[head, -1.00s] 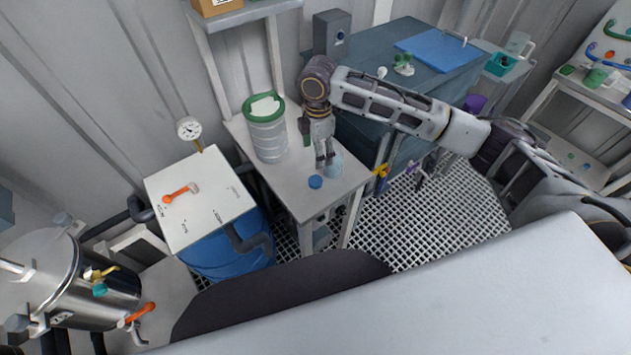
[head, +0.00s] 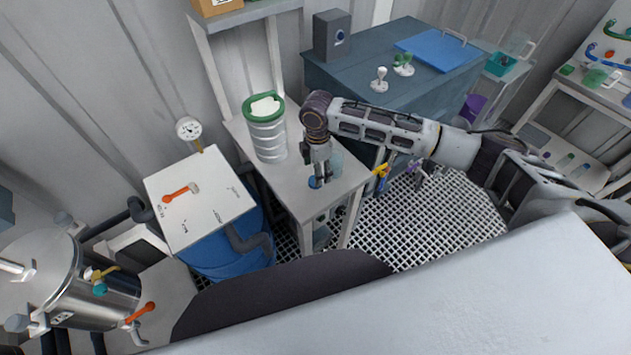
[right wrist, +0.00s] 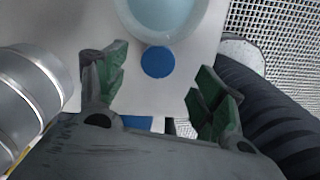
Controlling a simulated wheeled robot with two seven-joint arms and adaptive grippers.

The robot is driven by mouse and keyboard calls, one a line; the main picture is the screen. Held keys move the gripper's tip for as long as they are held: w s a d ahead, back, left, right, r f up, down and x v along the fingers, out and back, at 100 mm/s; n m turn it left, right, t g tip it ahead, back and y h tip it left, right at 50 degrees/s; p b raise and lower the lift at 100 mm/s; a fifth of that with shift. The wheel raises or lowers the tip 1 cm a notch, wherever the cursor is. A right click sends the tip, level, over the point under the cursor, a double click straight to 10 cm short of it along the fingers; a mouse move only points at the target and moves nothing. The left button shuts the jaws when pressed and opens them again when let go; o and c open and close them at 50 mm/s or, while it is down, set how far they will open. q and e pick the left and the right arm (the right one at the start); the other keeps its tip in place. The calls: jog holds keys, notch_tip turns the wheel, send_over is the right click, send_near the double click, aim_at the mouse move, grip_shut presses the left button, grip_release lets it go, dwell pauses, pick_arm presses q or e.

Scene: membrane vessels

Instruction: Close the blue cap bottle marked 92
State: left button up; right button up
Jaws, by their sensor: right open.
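The blue cap (head: 312,183) lies on the small pale table, apart from the bottle; it also shows in the right wrist view (right wrist: 157,62). The translucent pale-blue bottle (head: 337,162) stands beside it, partly behind my gripper. In the right wrist view the bottle (right wrist: 165,14) is cut by the top edge and appears uncapped. No number is readable on it. My right gripper (head: 321,177) points down just over the cap. Its green-padded fingers (right wrist: 161,78) are open and empty, with the cap just beyond and between their tips. My left gripper is not in view.
A ribbed vessel with a green rim (head: 266,135) stands at the back left of the small table (head: 294,187). A dark blue-grey bench (head: 440,84) with a blue board (head: 438,50) is behind my right arm. A white-topped blue drum (head: 205,225) stands left.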

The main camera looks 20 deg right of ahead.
jog(key=shift+f, duration=0.1)
jog(key=shift+a+f, duration=0.2)
jog(key=shift+f, duration=0.8)
jog(key=shift+a+f, duration=0.2)
jog(key=shift+f, duration=1.3)
jog(key=shift+c, duration=0.2)
jog(key=c, duration=0.8)
jog(key=shift+r, duration=0.1)
notch_tip(320, 180, up, 18)
jog(key=shift+f, duration=0.1)
